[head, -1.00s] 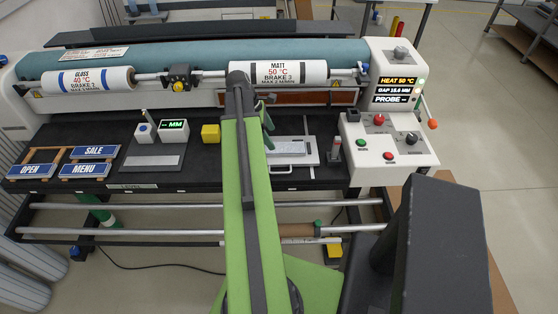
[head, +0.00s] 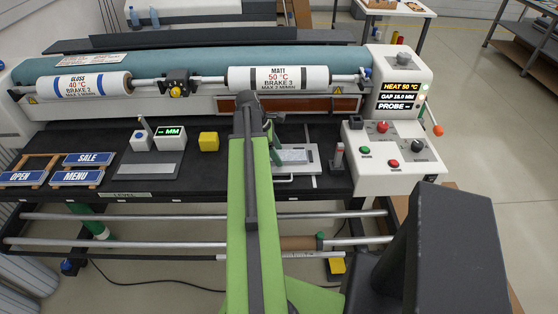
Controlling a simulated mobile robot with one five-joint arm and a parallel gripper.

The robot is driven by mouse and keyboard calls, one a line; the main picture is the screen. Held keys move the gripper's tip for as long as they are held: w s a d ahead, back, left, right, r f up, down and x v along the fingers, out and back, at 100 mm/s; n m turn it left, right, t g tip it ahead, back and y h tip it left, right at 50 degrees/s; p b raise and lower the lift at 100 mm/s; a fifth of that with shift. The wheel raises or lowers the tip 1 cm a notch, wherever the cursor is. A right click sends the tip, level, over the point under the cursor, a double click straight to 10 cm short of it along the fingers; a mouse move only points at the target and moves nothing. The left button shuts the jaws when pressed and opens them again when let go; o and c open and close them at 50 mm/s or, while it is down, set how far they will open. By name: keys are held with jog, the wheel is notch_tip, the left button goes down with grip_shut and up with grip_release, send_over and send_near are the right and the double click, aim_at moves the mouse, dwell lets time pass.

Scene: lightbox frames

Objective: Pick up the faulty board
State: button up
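Three blue boards with white lettering lie at the far left of the black bench: OPEN (head: 22,179), SALE (head: 89,159) and MENU (head: 77,178). They rest on a wooden rack (head: 47,161). I cannot tell from here which one is faulty. My green arm reaches up the middle of the head view. My gripper (head: 274,150) is mostly hidden behind the arm, near a pale plate (head: 294,157) on a white tray (head: 307,165). Whether it is open or shut, or touching the plate, does not show. The boards are well to its left.
A laminator with GLOSS (head: 92,85) and MATT (head: 278,78) rolls spans the back. A control box (head: 390,160) stands at right. A yellow block (head: 208,141) and an MM gauge (head: 170,138) sit between the boards and my arm. Rails run below the bench front.

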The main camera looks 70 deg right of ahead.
jog(key=c, duration=1.1)
